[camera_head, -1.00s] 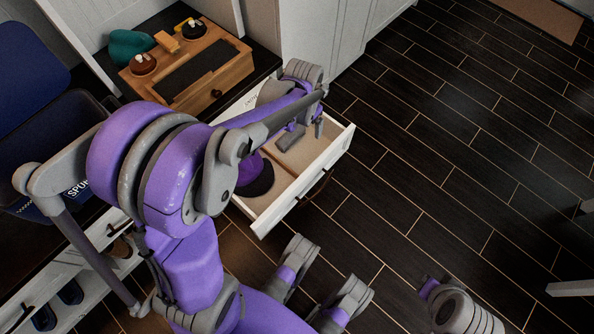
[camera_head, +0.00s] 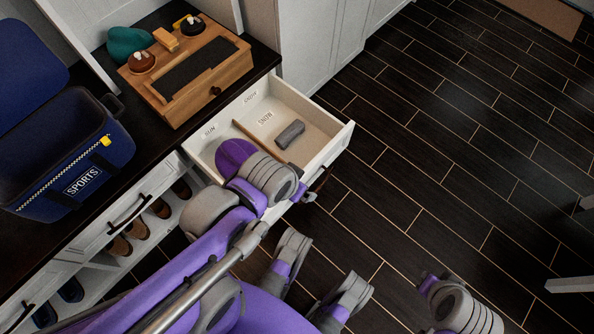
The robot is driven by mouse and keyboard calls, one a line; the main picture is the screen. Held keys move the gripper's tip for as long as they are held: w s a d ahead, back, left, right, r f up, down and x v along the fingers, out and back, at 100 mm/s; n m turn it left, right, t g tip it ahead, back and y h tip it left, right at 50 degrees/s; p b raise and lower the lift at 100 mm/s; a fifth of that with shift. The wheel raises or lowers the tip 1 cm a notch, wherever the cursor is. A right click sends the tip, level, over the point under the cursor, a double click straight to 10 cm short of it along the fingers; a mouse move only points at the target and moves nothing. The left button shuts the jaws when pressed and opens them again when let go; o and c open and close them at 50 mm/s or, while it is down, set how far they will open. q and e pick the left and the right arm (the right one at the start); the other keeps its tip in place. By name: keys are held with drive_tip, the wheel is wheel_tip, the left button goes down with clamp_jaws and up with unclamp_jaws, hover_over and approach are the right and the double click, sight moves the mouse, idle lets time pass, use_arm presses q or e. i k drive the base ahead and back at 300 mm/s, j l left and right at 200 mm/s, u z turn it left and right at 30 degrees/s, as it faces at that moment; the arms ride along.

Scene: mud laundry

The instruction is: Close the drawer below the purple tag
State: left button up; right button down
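A white drawer (camera_head: 337,149) stands pulled out from under the dark counter, with a divider and small printed labels inside. A dark grey folded item (camera_head: 290,134) lies in its right compartment. A purple rounded item (camera_head: 235,154), perhaps a cap, shows in the left part, partly behind my arm. My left gripper (camera_head: 307,196) is at the outer side of the drawer front, near its dark handle (camera_head: 322,179); I cannot tell if it touches. Its fingers are too small and hidden to read. The near part of the drawer is hidden by my arm. I see no purple tag.
A wooden box (camera_head: 205,82) sits on the counter above the drawer. A blue SPORTS bag (camera_head: 70,160) with a yellow tag (camera_head: 106,141) stands left. Another drawer (camera_head: 125,210) and shoe shelves are below the counter.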

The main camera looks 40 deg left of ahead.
sight(261, 114)
drive_tip(key=k+u, duration=0.2)
drive_tip(key=u, duration=0.2)
drive_tip(key=k+j+u, duration=0.1)
drive_tip(key=u, duration=0.3)
drive_tip(key=k+j, duration=0.05)
